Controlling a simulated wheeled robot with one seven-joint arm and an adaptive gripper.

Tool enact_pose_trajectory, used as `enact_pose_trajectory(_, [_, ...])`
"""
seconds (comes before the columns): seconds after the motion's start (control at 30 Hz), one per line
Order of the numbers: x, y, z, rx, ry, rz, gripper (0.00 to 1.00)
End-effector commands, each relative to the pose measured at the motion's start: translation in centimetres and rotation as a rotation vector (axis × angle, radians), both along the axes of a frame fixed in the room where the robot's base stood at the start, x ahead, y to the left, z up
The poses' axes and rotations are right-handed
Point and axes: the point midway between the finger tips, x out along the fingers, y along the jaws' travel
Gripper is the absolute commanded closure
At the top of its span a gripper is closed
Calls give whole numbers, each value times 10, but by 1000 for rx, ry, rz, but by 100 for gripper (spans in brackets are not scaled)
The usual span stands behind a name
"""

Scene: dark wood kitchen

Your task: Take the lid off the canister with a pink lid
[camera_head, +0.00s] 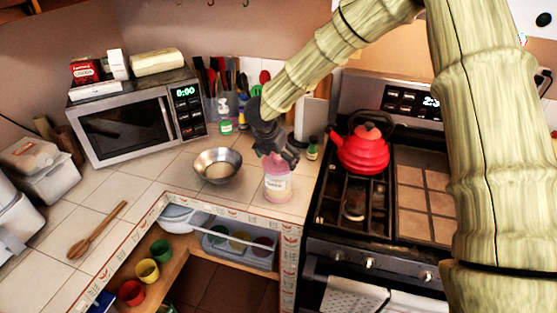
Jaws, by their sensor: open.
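The canister (278,188) stands upright on the tiled counter, close to its front edge and just left of the stove. It is pinkish with a pale label. Its pink lid (273,161) shows only in part, because my gripper covers its top. My gripper (279,160) is dark, points down and is right over the lid, with its fingers open. I cannot tell whether the fingers touch the lid or are just apart from it.
A metal bowl (218,166) sits left of the canister. A red kettle (365,148) stands on the stove to the right. A microwave (138,118), a soap bottle (225,118) and utensils are behind.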

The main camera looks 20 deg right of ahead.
Motion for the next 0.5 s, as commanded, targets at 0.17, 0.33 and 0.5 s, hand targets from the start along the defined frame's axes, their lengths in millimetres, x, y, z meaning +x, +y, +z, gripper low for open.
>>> enact_pose_trajectory(0.17, [0, 0, -1, 0, 0, 0, 0])
enact_pose_trajectory(0.33, [0, 0, -1, 0, 0, 0, 27])
enact_pose_trajectory(0.5, [0, 0, -1, -1, 1, 0, 34])
